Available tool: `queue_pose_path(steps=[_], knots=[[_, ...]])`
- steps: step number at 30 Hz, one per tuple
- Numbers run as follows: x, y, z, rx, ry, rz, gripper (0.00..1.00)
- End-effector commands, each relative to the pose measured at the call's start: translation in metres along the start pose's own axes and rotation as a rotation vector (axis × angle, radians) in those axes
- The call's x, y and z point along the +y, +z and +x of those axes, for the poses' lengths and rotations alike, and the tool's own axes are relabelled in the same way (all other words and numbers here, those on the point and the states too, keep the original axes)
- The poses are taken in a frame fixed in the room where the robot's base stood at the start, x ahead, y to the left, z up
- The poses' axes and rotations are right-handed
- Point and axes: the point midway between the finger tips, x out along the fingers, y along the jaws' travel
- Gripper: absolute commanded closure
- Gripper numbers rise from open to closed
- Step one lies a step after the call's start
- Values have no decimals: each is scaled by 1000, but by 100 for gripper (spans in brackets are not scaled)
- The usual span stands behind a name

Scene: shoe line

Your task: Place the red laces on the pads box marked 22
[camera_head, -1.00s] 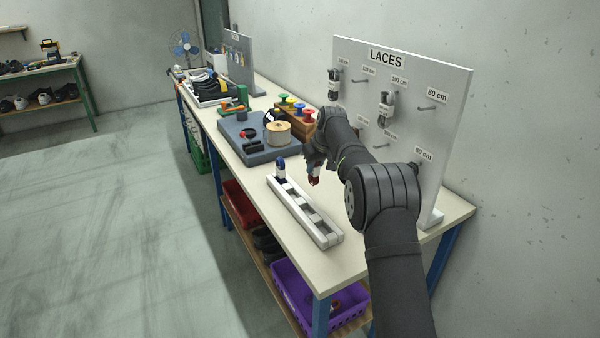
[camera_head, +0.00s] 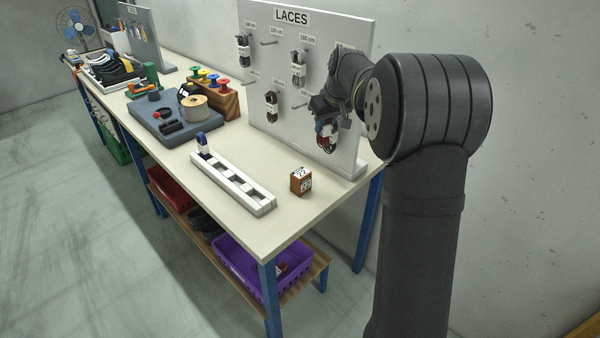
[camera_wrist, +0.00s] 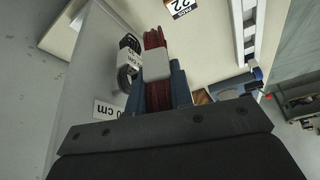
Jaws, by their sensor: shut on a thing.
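The red laces (camera_head: 327,138) are a bundle with a white band around it. My gripper (camera_head: 326,112) is shut on them and holds them up in front of the laces board, above the bench. In the wrist view the red laces (camera_wrist: 154,38) stand between the blue-grey fingers of my gripper (camera_wrist: 158,88). The pads box (camera_head: 300,181) is a small brown block with a white label marked 22 on top. It stands on the bench, below and left of the laces and apart from them. Its 22 label also shows at the top of the wrist view (camera_wrist: 181,6).
The laces board (camera_head: 348,60) stands at the back, with dark bundles (camera_head: 299,68) on some hooks. A grey tray (camera_head: 170,125) lies beyond. The bench is bare around the box.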

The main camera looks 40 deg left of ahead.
Motion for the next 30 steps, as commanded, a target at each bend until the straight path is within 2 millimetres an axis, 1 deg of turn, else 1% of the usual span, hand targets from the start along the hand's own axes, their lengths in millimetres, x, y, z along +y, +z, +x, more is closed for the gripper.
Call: queue_pose_path(steps=[1,3,6,9,11,13,22,26,30], knots=[[8,13,-9,0,8,20,100],[14,26,-16,0,16,40,100],[20,38,-23,1,24,58,100],[20,43,-23,-1,27,66,100],[16,41,-18,-2,27,66,100],[7,35,-7,-3,26,67,100],[-37,3,51,-2,26,65,100],[-49,-6,66,-2,27,66,100],[-54,-9,73,0,28,68,100]])
